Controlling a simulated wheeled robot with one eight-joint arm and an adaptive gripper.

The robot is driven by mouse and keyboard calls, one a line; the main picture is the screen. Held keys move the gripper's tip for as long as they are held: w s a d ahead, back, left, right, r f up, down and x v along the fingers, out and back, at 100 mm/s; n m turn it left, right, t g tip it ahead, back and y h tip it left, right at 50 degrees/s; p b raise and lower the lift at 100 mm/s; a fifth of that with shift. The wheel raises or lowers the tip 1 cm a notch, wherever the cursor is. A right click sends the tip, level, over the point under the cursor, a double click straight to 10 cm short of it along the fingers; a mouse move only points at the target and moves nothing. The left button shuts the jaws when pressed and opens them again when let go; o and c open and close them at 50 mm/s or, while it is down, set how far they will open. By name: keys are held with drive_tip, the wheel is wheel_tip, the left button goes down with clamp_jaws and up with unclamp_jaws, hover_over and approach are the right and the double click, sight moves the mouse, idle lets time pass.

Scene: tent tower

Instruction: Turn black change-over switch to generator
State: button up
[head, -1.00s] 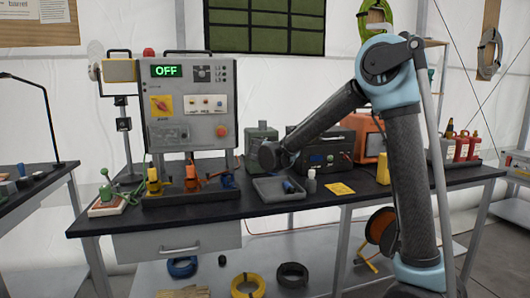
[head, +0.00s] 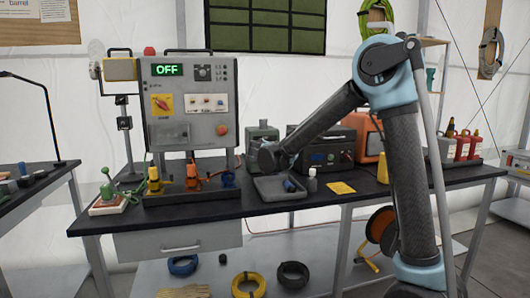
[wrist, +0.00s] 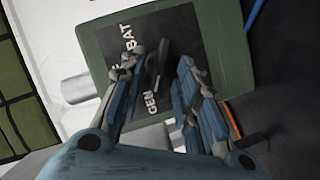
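The change-over switch is a grey-green box (wrist: 222,38) with a black face plate in the wrist view. The plate carries white lettering, with GEN and BAT readable and another label mostly hidden by a finger. A black lever (wrist: 155,70) stands out from the plate. My gripper (wrist: 162,60) is open, with its blue-grey fingers on either side of the lever. The lever looks nearer the left finger; I cannot tell whether they touch. The lever's exact setting is unclear. In the head view the switch box (head: 262,135) stands on the table behind my arm's end, which hides its lower front.
A grey control panel (head: 190,130) showing OFF stands left of the switch. A grey tray (head: 268,195) with a blue item and a small bottle (head: 312,184) are in front. A dark power unit (head: 322,150) stands close on the right.

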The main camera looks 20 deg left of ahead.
drive_tip(key=v, duration=1.2)
drive_tip(key=shift+f, duration=0.1)
